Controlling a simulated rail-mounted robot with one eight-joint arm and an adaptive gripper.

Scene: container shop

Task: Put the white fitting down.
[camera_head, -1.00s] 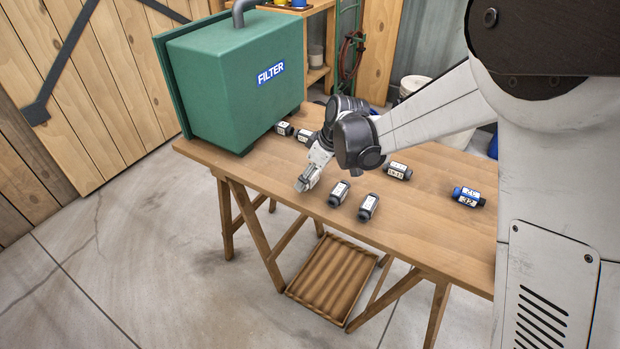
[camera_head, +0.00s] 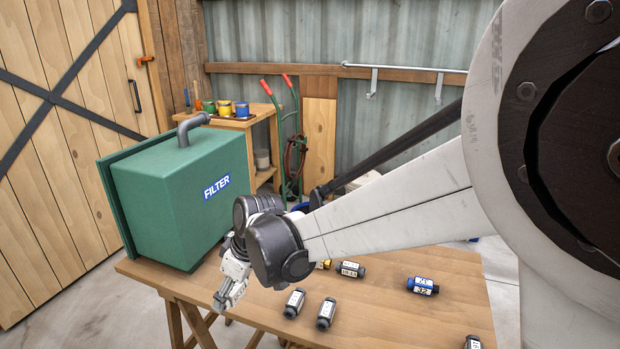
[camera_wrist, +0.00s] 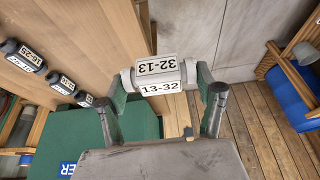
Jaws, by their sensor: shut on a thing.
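In the wrist view the white fitting (camera_wrist: 160,74), labelled 13-32, lies crosswise between the two fingers of my gripper (camera_wrist: 162,80). The fingers press on its two ends. In the head view my gripper (camera_head: 228,293) points down near the front edge of the wooden table (camera_head: 400,300), right of the green filter box. The fitting is hard to make out there. The wrist view shows the table edge and floor behind it; I cannot tell how high above the table it is.
Dark-ended fittings (camera_head: 294,303) (camera_head: 326,313) (camera_head: 350,269) and a blue one (camera_head: 423,286) lie on the table. A small yellow piece (camera_head: 324,264) is partly hidden by my arm. The green filter box (camera_head: 180,190) fills the table's left end. Bare wood lies between the fittings.

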